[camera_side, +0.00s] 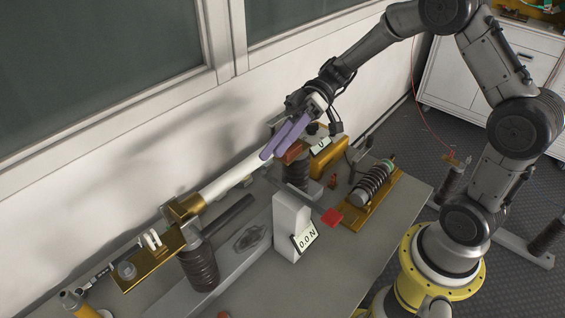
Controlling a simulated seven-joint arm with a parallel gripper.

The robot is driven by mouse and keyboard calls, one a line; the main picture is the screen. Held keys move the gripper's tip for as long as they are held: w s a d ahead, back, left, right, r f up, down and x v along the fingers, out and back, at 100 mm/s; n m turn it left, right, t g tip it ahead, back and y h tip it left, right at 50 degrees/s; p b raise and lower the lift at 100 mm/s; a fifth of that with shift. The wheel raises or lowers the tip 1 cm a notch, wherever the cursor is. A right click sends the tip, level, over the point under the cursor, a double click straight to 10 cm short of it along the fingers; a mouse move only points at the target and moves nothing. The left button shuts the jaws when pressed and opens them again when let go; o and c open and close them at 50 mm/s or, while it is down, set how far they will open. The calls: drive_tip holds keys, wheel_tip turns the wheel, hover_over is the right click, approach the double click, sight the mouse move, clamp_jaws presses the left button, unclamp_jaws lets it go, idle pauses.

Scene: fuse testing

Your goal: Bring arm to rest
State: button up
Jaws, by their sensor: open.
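My gripper (276,148) is open. Its two purple fingers point down and to the left, over the right end of a long white fuse tube (238,173). I cannot tell whether the fingers touch the tube. The tube lies tilted between a brass-coloured clamp (184,207) on a dark ribbed insulator (199,266) at the left and a second ribbed insulator (295,171) at the right. The tube's right end is partly hidden by my fingers. My arm reaches in from the right, well away from its base.
A white force gauge (291,220) reading 0.0 N stands on the grey table (330,280). A ribbed coil on a brass base (373,213) and a yellow box (329,158) are to the right. A white wall with windows is close behind. A white cabinet (478,83) stands at the back right.

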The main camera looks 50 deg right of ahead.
drive_tip(key=s+r+t+h, duration=0.1)
drive_tip(key=s+r+h, duration=0.25)
drive_tip(key=s, duration=0.35)
drive_tip(key=s+r+h, duration=0.2)
drive_tip(key=s+h, duration=0.2)
drive_tip(key=s, duration=0.2)
drive_tip(key=s+d+f+m+t+h, duration=0.1)
drive_tip(key=s+d+m+t+h, duration=0.1)
drive_tip(key=d+m, duration=0.3)
drive_tip(key=s+d+f+m+t+h, duration=0.1)
drive_tip(key=s+d+m+t+h, duration=0.1)
drive_tip(key=d+m+t+h, duration=0.2)
drive_tip(key=d+m+h, duration=0.1)
drive_tip(key=d, duration=0.2)
drive_tip(key=shift+s+m, duration=0.25)
drive_tip(key=shift+m, duration=0.05)
